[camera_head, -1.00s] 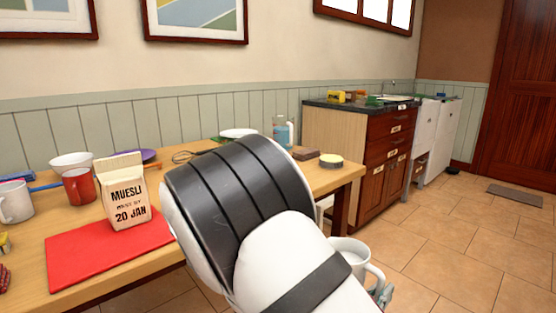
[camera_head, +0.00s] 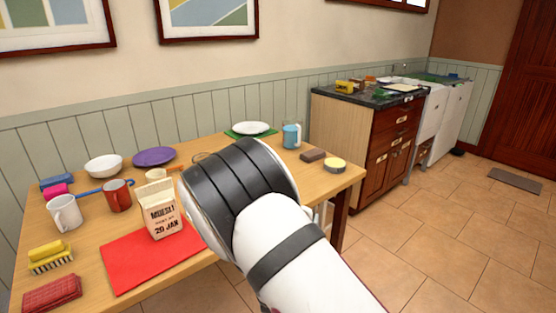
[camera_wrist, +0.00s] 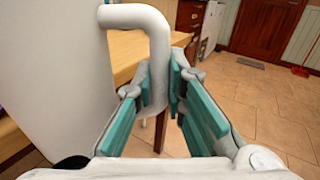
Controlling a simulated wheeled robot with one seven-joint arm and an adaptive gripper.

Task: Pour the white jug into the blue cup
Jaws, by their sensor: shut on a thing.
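The white jug (camera_wrist: 55,75) fills the left of the wrist view, close to the camera. My gripper (camera_wrist: 162,85), with teal pads, is shut on the jug's white handle (camera_wrist: 153,45). In the head view the jug and gripper are hidden by my arm. A blue cup (camera_head: 291,137) stands on the far right part of the table (camera_head: 225,148), with something pale or clear around its top and side. It is beyond my arm in the head view. The inside of the jug is not visible.
A red mug (camera_head: 118,196), white mug (camera_head: 66,213), bowls and a white plate (camera_head: 250,128) are on the table. Near the blue cup lie a brown block (camera_head: 312,156) and yellow-topped tin (camera_head: 335,165).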

